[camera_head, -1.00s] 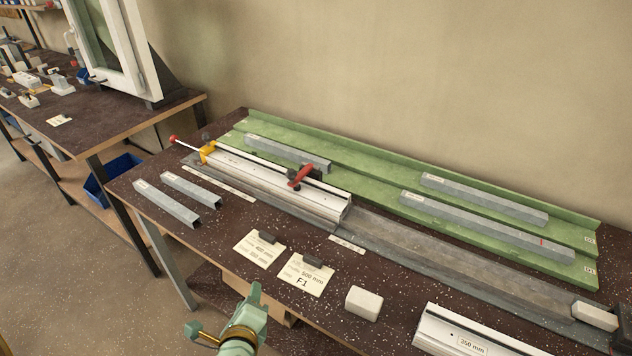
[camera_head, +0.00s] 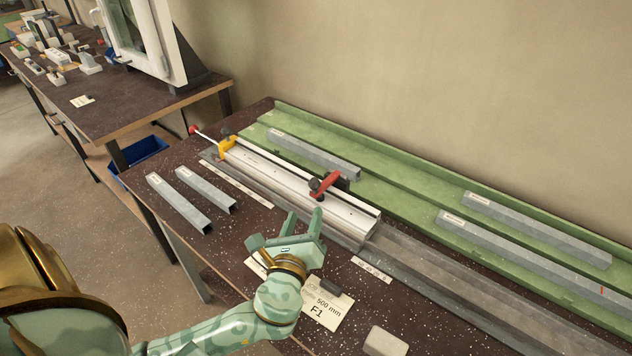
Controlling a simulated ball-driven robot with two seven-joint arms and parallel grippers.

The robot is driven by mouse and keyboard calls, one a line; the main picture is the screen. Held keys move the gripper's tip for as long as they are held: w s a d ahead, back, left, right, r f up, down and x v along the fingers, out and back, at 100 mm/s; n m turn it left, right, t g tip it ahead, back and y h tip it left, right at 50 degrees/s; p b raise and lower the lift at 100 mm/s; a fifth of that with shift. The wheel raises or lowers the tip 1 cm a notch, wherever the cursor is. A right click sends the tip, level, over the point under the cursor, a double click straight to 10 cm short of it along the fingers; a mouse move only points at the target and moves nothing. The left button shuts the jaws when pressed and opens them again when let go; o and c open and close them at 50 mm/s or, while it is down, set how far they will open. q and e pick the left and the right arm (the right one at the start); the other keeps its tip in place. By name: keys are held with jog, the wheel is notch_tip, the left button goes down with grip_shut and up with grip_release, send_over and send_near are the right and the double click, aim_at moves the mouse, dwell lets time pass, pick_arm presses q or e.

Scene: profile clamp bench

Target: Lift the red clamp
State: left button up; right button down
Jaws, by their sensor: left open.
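The red clamp (camera_head: 325,184) sits on the white-and-silver profile (camera_head: 285,187) near its right part, its red arm slanting across the top beside a dark body. My left gripper (camera_head: 305,221) is open and empty, just in front of the profile and below the clamp in the picture. Its fingers point up toward the clamp, with a gap between. My right gripper is not in view.
A yellow clamp with a red-ended rod (camera_head: 226,147) sits at the profile's left end. Grey bars lie on the green tray (camera_head: 400,165) behind and on the bench at left. Label cards (camera_head: 325,308) and a pale block (camera_head: 384,342) lie in front.

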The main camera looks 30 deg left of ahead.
aim_at(313, 188)
pick_arm(q)
jog(key=b+x, duration=0.1)
jog(key=x, duration=1)
jog(key=shift+w+a, duration=0.2)
jog(key=shift+w, duration=0.15)
grip_shut()
